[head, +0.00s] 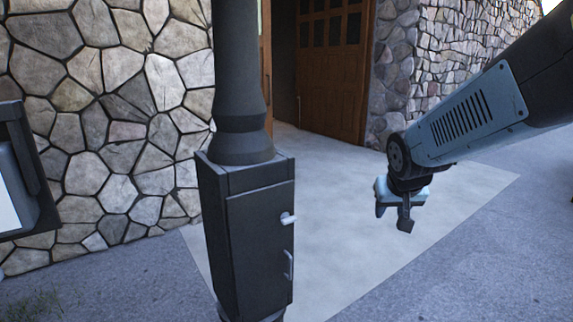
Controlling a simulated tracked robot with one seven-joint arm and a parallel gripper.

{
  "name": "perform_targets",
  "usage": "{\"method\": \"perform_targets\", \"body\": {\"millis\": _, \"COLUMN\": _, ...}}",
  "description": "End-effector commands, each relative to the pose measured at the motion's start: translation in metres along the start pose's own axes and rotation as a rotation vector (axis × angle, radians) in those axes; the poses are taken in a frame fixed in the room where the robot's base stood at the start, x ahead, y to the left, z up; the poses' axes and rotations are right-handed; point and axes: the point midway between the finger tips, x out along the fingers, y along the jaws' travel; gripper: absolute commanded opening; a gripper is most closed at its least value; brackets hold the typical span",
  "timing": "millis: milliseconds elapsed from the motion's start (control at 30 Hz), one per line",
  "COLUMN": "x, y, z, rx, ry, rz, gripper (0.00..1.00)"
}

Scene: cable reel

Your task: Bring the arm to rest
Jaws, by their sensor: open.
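My arm reaches in from the upper right of the head view, and its end hangs over the pale paved slab. My gripper (393,217) points downward at the end of the arm, with its fingers apart and nothing visible between them. It is in free air to the right of the dark cabinet, apart from it. No cable reel can be made out in this view.
A dark cabinet (247,240) with light handles stands left of centre, a thick dark column rising from its top. Behind are a stone wall (100,120) and a wooden door (334,75). A dark box-like object (40,190) is cut off at the left edge.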

Motion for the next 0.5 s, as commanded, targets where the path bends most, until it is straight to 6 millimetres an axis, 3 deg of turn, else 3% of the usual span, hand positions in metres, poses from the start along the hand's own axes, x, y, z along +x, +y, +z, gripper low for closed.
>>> {"method": "perform_targets", "body": {"millis": 300, "x": -0.083, "y": 0.012, "z": 0.044, "rx": -0.021, "ry": -0.046, "rz": -0.027, "gripper": 0.43}}
{"method": "perform_targets", "body": {"millis": 500, "x": -0.118, "y": 0.016, "z": 0.074, "rx": -0.038, "ry": -0.078, "rz": -0.074, "gripper": 0.43}}
